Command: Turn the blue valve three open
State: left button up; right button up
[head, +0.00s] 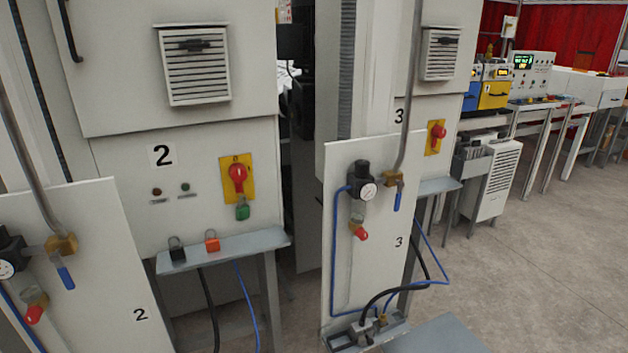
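The blue valve three has a blue lever (398,200) on a brass body (393,179), near the top right of the white panel marked 3 (385,265). A grey pipe (407,100) comes down into the brass body from above. The lever hangs downward, roughly in line with the pipe. A similar blue lever (65,277) on a brass body is on the panel marked 2 at the left. Neither of my grippers is in view, and nothing touches the lever of valve three.
Beside valve three are a black regulator with gauge (368,190) and a red-tipped fitting (360,232). Blue and black hoses (425,284) loop at the panel's lower right. A grey shelf (225,250) with two padlocks juts out between the panels. Open floor (540,270) lies to the right.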

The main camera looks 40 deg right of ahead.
aim_at(400, 183)
jog(key=z, duration=1.8)
